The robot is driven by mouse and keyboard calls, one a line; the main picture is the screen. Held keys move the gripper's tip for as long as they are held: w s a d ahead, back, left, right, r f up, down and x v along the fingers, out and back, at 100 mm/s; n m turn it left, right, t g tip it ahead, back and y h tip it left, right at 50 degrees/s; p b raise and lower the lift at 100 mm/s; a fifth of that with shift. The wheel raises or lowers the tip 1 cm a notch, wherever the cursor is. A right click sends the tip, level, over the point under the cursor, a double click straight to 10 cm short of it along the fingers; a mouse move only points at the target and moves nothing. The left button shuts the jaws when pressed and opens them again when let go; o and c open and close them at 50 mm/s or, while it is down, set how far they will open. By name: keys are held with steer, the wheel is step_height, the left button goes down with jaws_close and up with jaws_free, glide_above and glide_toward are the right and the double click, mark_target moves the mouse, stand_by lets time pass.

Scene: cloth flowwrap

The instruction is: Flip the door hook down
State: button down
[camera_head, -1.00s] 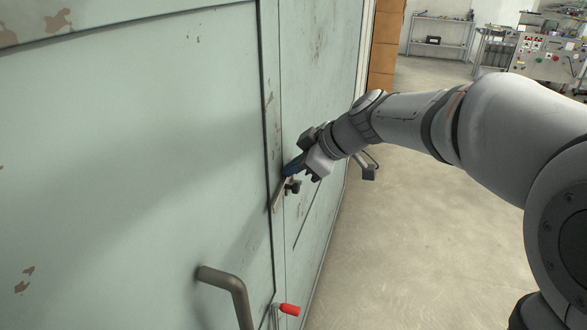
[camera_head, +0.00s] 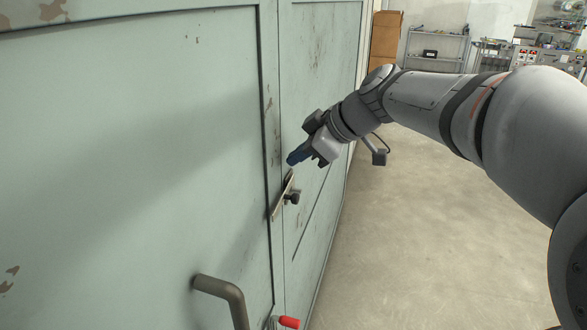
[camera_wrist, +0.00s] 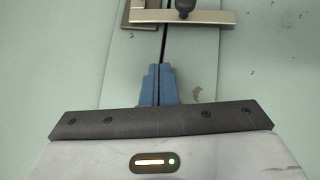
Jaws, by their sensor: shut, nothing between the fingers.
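The door hook (camera_head: 280,201) is a flat metal bar with a dark round knob (camera_head: 292,198), lying across the seam between two pale green door leaves. In the wrist view the bar (camera_wrist: 205,17) runs level across the seam at the top, its left end over a metal bracket (camera_wrist: 137,22). The knob (camera_wrist: 185,8) is cut by the upper edge. My gripper (camera_head: 292,158) has its blue fingers pressed together and empty, just above the hook in the head view. In the wrist view the fingertips (camera_wrist: 160,68) stand apart from the bar, with bare door between.
A grey door handle (camera_head: 232,295) sticks out from the left leaf below the hook. A red-tipped lever (camera_head: 289,322) is beside it at the bottom edge. The floor (camera_head: 430,230) right of the door is clear. Shelves (camera_head: 437,45) stand at the back.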

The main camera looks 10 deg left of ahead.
steer(key=w+v, duration=0.1)
steer(key=v, duration=0.7)
steer(key=s+d+f+m+h, duration=0.4)
steer(key=s+d+f+m, duration=0.4)
steer(key=f, duration=0.3)
steer(key=s+d+f+m+h, duration=0.4)
steer(key=s+d+f+m, duration=0.5)
steer(key=f, duration=0.3)
steer(key=shift+s+d+f+h+b, duration=0.3)
steer(key=shift+s+d+b, duration=0.2)
steer(key=shift+s, duration=0.25)
steer(key=shift+s, duration=0.1)
